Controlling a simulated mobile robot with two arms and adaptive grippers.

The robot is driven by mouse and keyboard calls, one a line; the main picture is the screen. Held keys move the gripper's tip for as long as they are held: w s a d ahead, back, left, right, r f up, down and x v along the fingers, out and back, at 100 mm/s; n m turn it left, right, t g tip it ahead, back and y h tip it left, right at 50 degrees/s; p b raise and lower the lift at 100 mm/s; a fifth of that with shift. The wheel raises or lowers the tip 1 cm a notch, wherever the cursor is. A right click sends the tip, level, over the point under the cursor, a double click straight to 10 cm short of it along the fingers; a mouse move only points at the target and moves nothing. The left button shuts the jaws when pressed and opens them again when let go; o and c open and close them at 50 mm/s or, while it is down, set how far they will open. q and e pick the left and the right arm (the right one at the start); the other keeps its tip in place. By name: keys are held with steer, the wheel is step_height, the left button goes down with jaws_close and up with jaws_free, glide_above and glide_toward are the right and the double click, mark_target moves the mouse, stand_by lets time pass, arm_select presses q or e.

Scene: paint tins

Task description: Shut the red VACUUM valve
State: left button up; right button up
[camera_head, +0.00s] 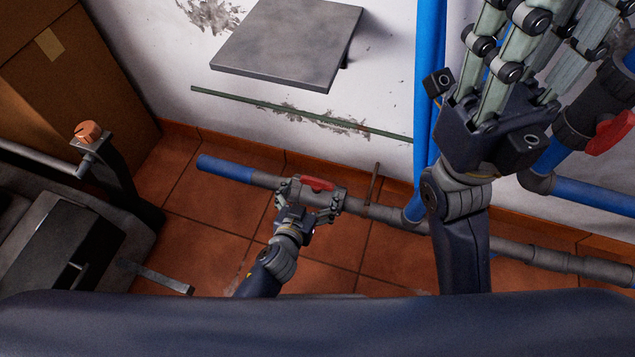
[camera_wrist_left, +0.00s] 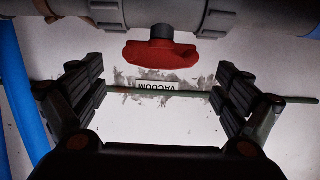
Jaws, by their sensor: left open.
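The red valve handle (camera_head: 318,183) sits on a grey valve body in the low pipe along the wall and lies lengthwise along the pipe. My left gripper (camera_head: 308,196) is at the valve. Its fingers (camera_wrist_left: 158,92) are spread apart, one to each side of the handle in the picture, with nothing between them gripped. My right gripper (camera_head: 500,70) is raised at upper right; its fingertips are cut off by the frame.
Another red handle (camera_head: 610,133) is on the thick pipe at far right. A blue vertical pipe (camera_head: 429,100) stands right of the valve. A grey shelf (camera_head: 287,42) juts from the wall above. A grey machine with a copper-coloured knob (camera_head: 87,132) and a cardboard box (camera_head: 95,70) are at left.

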mark_target(316, 183)
arm_select(q)
steer(key=b+x, duration=0.2)
steer(key=x, duration=0.3)
steer(key=shift+w+d+f, duration=0.1)
steer(key=shift+w+f, duration=0.15)
steer(key=shift+w, duration=0.1)
steer(key=c, duration=1.1)
